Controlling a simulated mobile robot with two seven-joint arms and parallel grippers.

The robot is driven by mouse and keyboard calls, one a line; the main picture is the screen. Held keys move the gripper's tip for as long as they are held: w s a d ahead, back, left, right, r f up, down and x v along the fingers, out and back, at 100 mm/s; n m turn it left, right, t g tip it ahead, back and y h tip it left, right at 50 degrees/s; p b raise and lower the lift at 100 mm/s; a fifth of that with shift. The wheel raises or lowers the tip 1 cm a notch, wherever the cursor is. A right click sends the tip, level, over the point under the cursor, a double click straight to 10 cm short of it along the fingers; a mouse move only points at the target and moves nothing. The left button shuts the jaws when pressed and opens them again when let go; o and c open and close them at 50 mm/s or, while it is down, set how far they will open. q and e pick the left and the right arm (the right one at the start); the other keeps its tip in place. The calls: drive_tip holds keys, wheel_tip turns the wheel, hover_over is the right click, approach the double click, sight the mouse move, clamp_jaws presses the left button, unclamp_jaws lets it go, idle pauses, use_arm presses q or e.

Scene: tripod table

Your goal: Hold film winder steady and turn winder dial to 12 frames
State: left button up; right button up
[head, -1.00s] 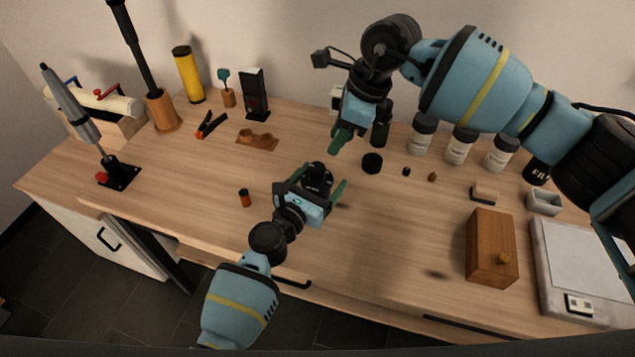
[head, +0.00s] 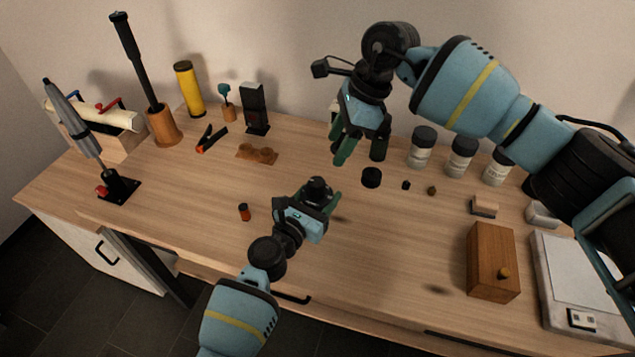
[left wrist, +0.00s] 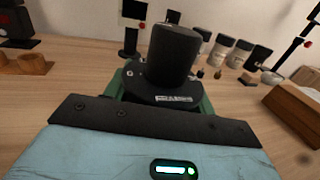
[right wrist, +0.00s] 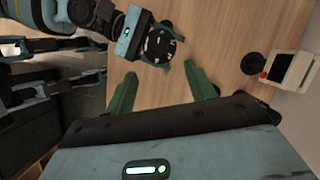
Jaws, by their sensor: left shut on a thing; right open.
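The film winder (head: 318,188) is a black device with a thick round top, upright near the middle of the table. In the left wrist view the winder (left wrist: 172,55) shows a tall black cylinder on a flat base with a small white label. My left gripper (head: 316,198) is shut around its base, with green fingers at its sides. In the right wrist view the winder's round top (right wrist: 160,44) shows pale marks too small to read. My right gripper (head: 347,156) is open and empty, behind and above the winder; its spread fingers (right wrist: 162,86) show there.
Several dark-lidded bottles (head: 421,147) stand at the back. A wooden box (head: 492,262) stands right, an orange canister (head: 244,212) left. The front middle of the table is clear.

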sight(318, 181)
drive_tip(key=shift+w+d+r+n+g, duration=0.1)
drive_tip(key=shift+w+r+n+g, duration=0.1)
drive_tip(key=shift+n+g, duration=0.5)
drive_tip(key=shift+f, duration=0.15)
drive_tip(key=x, duration=1.1)
drive_tip(key=shift+w+a+f, duration=0.2)
drive_tip(key=shift+a+f, duration=0.1)
drive_tip(key=shift+f, duration=0.05)
drive_tip(key=shift+t, duration=0.3)
drive_tip(key=c, duration=1)
